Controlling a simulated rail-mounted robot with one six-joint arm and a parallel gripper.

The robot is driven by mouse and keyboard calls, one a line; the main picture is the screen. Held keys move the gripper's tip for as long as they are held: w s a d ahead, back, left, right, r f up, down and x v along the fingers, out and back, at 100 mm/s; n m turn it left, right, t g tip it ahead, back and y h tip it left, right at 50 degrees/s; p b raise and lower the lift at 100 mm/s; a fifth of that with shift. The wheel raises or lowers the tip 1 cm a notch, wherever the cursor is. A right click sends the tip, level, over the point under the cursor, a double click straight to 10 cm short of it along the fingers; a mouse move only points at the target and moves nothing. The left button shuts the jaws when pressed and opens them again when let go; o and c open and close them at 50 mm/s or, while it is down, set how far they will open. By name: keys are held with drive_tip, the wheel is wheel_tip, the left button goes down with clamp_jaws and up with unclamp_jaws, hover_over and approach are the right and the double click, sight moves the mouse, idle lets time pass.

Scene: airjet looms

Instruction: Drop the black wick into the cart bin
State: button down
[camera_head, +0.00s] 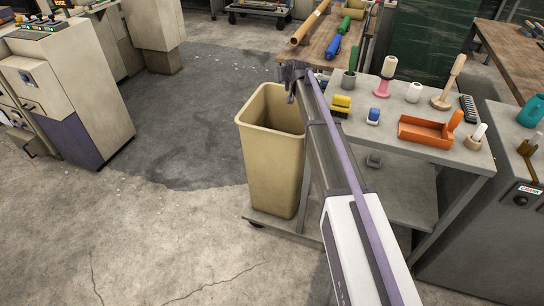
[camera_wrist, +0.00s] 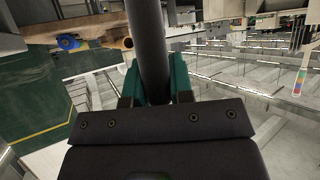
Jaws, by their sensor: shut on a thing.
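The cart bin (camera_head: 268,170) is a tall beige open bin standing on the lower shelf at the cart's left end. My gripper (camera_head: 292,74) is at the bin's far right top corner in the head view, close to the rim. I cannot tell its height above the rim. In the wrist view my gripper (camera_wrist: 156,85) has its teal fingers shut on the black wick (camera_wrist: 148,35), a thick dark cylinder running up out of the picture. The wick is hard to tell from the dark gripper in the head view. The bin's floor is hidden.
The cart top (camera_head: 385,150) holds a yellow brush (camera_head: 341,104), an orange tray (camera_head: 425,132), spools and small tools. A workbench (camera_head: 322,45) with rolls stands behind. A machine (camera_head: 65,95) stands at left. Open floor lies left of the bin.

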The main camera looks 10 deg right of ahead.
drive_tip(key=shift+f+b, duration=3)
drive_tip(key=shift+b, duration=0.05)
drive_tip(key=shift+r, duration=0.1)
drive_tip(key=c, duration=0.9)
unclamp_jaws()
drive_tip(key=p, duration=0.5)
approach(288, 86)
drive_tip(key=shift+x, duration=1.05)
